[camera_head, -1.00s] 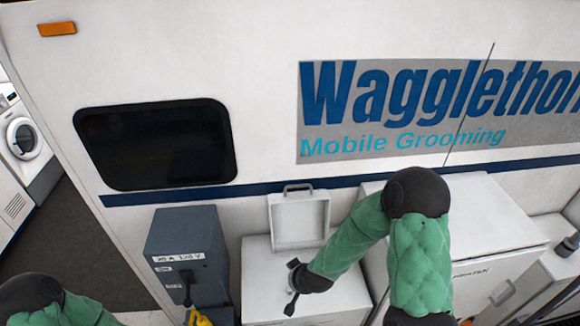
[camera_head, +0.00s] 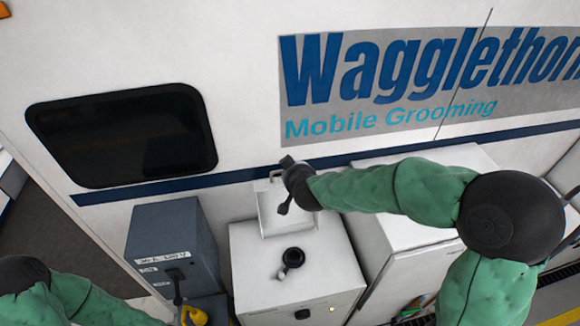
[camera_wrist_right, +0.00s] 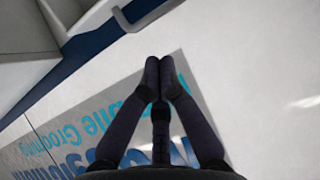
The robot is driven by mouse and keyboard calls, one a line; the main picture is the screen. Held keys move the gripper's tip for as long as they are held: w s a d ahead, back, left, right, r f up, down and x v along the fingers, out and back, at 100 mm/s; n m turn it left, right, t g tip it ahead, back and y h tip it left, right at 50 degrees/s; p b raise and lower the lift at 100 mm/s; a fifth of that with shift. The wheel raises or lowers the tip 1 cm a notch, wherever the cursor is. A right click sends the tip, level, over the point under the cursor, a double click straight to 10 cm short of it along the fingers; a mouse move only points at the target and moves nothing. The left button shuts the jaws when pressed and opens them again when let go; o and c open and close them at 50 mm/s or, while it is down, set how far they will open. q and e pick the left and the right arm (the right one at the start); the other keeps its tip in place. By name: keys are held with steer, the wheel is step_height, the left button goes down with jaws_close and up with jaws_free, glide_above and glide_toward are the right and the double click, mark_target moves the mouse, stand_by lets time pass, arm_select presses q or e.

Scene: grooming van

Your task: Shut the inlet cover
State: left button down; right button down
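The inlet cover (camera_head: 270,222) is a pale square lid with a handle, standing raised at the back edge of a white box (camera_head: 255,275). The black round inlet (camera_head: 293,257) is exposed on the box top. My right gripper (camera_head: 284,207) is in front of the cover's upper right part and hides some of it; I cannot tell if they touch. In the right wrist view its fingers (camera_wrist_right: 158,62) meet at the tips with nothing between them. My left arm shows at the lower left of the head view, but its gripper is out of frame.
A grey box (camera_head: 172,235) with a black lever and a yellow piece (camera_head: 194,315) stands left of the white box. A larger white cabinet (camera_head: 415,225) stands to its right. The van wall (camera_head: 240,60) with a dark window (camera_head: 120,135) rises behind.

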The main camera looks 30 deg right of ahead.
steer(key=b+x, duration=0.1)
steer(key=x, duration=0.8)
steer(key=shift+s, duration=0.1)
